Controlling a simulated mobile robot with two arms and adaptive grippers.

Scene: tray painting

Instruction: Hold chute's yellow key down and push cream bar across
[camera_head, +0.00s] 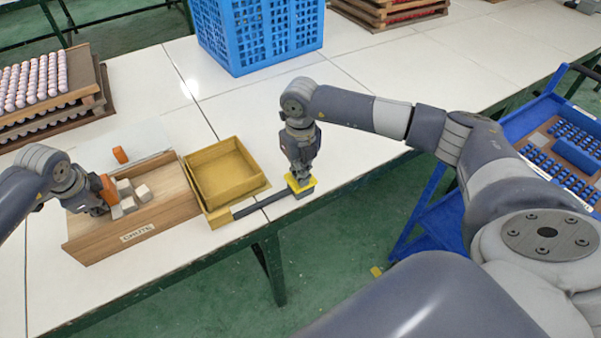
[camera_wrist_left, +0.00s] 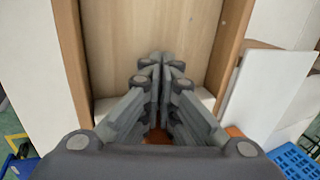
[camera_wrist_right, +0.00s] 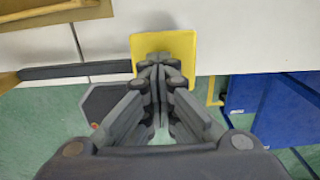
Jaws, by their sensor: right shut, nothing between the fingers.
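The wooden chute box (camera_head: 165,212) stands at the left of the white table, with pale blocks (camera_head: 127,203) inside. My left gripper (camera_head: 100,208) is at its left end and looks shut in the left wrist view (camera_wrist_left: 162,60), over the wooden floor. Pale cream pieces (camera_wrist_left: 204,97) show on both sides of its fingers; I cannot tell whether they are one bar. An orange piece (camera_head: 108,188) stands beside this gripper. The yellow key (camera_head: 307,183) sits at the end of a dark arm (camera_head: 262,202). My shut right gripper (camera_wrist_right: 161,62) is directly over the key, its tips apparently touching it.
A yellow tray (camera_head: 262,184) adjoins the chute's right side. A loose orange block (camera_head: 120,155) lies behind the chute. A blue crate (camera_head: 225,45) stands at the back, and a blue cart (camera_head: 510,122) is at the right. The key overhangs the table's front edge.

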